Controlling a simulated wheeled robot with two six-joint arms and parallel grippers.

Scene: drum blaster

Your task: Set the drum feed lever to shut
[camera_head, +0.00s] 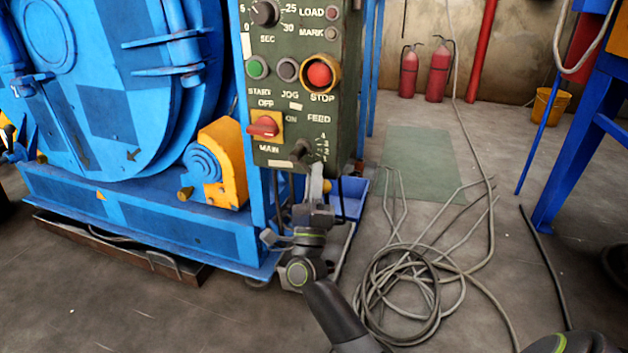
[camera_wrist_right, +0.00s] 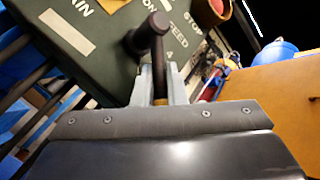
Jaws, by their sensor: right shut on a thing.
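The grey-green control panel (camera_head: 290,90) stands beside the blue drum machine (camera_head: 110,100). Its dark FEED lever (camera_head: 303,149) sits at the panel's lower right, beside a scale numbered 1 to 4. My right gripper (camera_head: 315,172) reaches up from below and is shut on the lever. In the right wrist view the dark lever (camera_wrist_right: 157,45) runs down from its round knob to between the pale fingers of the gripper (camera_wrist_right: 158,85). The gripper hides part of the lever and the scale's low end, so its exact setting is unclear. My left gripper does not show.
A red MAIN switch (camera_head: 264,126) on a yellow plate is just left of the lever, with a red STOP button (camera_head: 319,75) above. A coiled grey cable (camera_head: 410,300) lies on the floor to the right. A blue bin (camera_head: 350,200) stands behind my gripper.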

